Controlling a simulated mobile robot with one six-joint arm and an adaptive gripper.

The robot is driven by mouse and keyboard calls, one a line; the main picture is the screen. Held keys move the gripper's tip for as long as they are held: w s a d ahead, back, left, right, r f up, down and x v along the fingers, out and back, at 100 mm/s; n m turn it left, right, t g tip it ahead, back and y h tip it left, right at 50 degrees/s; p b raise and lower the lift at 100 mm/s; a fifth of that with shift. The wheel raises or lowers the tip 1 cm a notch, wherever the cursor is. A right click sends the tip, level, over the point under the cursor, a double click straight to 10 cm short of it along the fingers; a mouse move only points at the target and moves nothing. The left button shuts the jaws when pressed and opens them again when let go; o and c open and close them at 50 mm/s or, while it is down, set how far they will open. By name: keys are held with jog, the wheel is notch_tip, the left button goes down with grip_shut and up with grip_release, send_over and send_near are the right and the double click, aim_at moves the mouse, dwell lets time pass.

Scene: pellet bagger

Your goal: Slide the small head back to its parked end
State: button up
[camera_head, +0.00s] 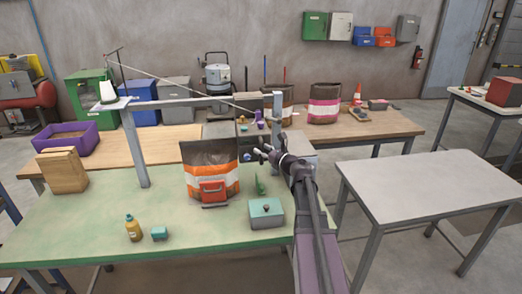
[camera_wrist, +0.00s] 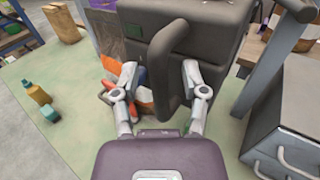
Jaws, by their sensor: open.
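The small head is a dark grey box (camera_wrist: 208,32) with a thick curved handle (camera_wrist: 161,62), filling the upper middle of the wrist view. My gripper (camera_wrist: 160,78) is open, with one finger on each side of the handle. Whether either finger touches it I cannot tell. My gripper also shows in the head view (camera_head: 263,153), right of the open bag (camera_head: 210,153). The bag has an orange and white band and stands under the rail.
A grey cabinet (camera_wrist: 290,125) with handles and a post (camera_wrist: 268,78) stand close on the right in the wrist view. A teal-lidded box (camera_head: 266,213), a yellow bottle (camera_head: 133,230) and a teal block (camera_head: 159,233) sit on the green table (camera_head: 85,225).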

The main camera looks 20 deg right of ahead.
jog(key=shift+w+a, duration=0.1)
jog(key=shift+w, duration=0.1)
grip_shut()
jog(key=shift+a, duration=0.1)
dwell(0.4)
